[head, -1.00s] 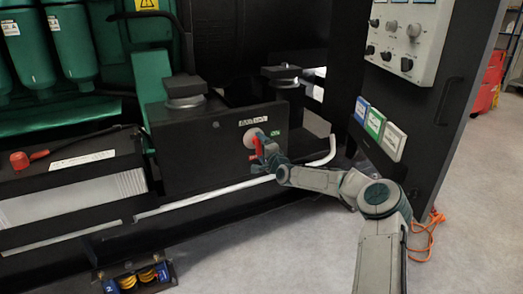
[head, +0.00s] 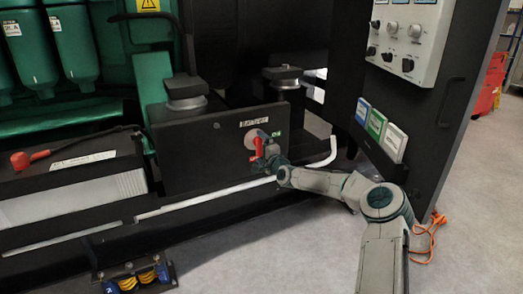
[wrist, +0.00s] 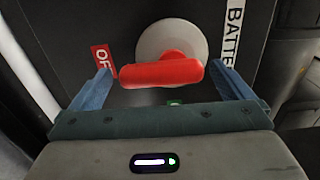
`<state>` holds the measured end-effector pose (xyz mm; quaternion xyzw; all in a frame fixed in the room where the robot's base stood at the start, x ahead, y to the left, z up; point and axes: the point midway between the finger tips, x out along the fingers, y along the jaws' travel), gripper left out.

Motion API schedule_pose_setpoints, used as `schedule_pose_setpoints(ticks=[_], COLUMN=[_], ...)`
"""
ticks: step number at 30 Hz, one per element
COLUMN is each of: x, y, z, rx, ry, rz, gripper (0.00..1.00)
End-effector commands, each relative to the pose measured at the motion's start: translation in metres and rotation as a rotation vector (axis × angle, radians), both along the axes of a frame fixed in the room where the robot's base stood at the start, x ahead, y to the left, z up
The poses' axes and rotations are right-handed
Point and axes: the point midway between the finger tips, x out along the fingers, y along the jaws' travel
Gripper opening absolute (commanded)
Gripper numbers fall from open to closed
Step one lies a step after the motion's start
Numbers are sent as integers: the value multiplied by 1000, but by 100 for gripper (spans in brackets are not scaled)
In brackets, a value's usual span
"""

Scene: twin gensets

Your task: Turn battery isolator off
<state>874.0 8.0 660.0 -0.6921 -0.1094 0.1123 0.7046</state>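The battery isolator's red handle (head: 258,147) sits on a pale round disc (head: 250,140) on the black box's front. In the wrist view the red handle (wrist: 160,73) lies across the picture, its longer end towards the red OFF label (wrist: 103,58). In the head view it stands roughly upright. My gripper (wrist: 162,75) is open, with one blue finger beyond each end of the handle. I see gaps at both ends, narrower on the right. In the head view my gripper (head: 268,152) partly hides the handle's lower end.
A black panel (head: 445,90) with knobs and coloured labels stands to the right. A white pipe (head: 323,160) bends up right of the box. An orange cable (head: 428,238) lies on the floor. The grey floor (head: 280,250) in front is mostly clear.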

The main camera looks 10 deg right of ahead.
Motion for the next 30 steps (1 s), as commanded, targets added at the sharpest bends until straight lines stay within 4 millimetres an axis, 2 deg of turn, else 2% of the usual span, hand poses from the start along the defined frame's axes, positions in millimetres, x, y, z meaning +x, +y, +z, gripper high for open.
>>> schedule_pose_setpoints(ticks=[8,24,30], x=[-12,-95,-120], y=[-5,-32,-39], z=[2,2,1], rx=[-2,-1,0], ry=[-1,2,1], rz=[0,-1,0], gripper=[100,100,100])
